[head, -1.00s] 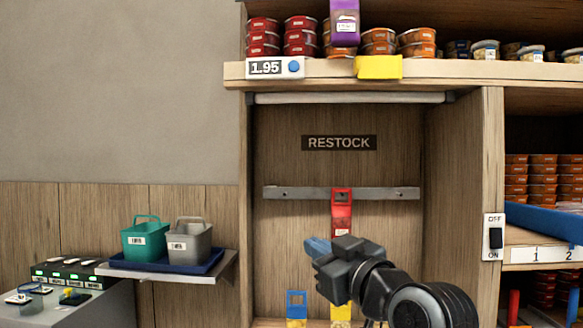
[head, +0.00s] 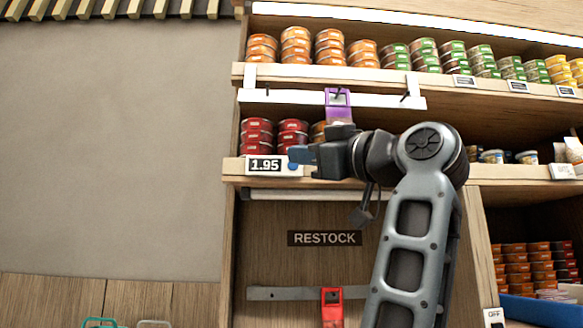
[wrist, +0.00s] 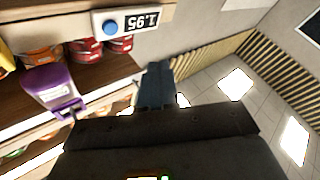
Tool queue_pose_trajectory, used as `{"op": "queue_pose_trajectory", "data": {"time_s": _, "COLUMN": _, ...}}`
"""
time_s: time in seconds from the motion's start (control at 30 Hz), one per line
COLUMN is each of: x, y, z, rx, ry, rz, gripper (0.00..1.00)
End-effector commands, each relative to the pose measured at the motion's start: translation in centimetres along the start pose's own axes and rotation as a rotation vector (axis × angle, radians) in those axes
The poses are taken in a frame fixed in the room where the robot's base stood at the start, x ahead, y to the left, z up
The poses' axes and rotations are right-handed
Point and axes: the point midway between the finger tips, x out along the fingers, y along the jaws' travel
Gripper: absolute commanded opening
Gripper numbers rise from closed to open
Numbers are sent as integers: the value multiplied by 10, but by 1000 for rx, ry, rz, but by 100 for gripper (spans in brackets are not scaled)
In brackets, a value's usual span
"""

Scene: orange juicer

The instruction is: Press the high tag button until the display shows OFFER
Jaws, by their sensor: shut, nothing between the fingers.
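The high tag (head: 263,165) is on the shelf edge above the RESTOCK panel, and its display reads 1.95. Its round blue button (head: 293,166) sits at the tag's right end, just below my gripper's tips in the head view. My gripper (head: 297,154) is shut and empty, reaching left in front of the shelf edge. The wrist view shows the tag upside down at the top, with the button (wrist: 110,27) clear of my shut fingers (wrist: 159,68), up and to their left. I cannot tell the gap in depth; the display still reads 1.95.
Red cans (head: 257,135) stand behind the tag. A purple item (head: 338,103) hangs from a rail above my gripper. A red item (head: 332,306) hangs on the lower rail below the RESTOCK sign (head: 324,238). The wall on the left is clear.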

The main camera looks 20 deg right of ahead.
Motion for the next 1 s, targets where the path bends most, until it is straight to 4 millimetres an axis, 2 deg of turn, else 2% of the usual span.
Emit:
{"op": "queue_pose_trajectory", "data": {"time_s": 0.1, "x": -2, "y": 4, "z": -16, "rx": -12, "ry": 16, "rz": -9, "gripper": 0}}
{"op": "queue_pose_trajectory", "data": {"time_s": 0.3, "x": -3, "y": 5, "z": -22, "rx": -18, "ry": 22, "rz": -14, "gripper": 0}}
{"op": "queue_pose_trajectory", "data": {"time_s": 0.67, "x": 0, "y": 7, "z": -20, "rx": -17, "ry": 21, "rz": -14, "gripper": 0}}
{"op": "queue_pose_trajectory", "data": {"time_s": 1.0, "x": 28, "y": 27, "z": -2, "rx": -14, "ry": 21, "rz": -15, "gripper": 0}}
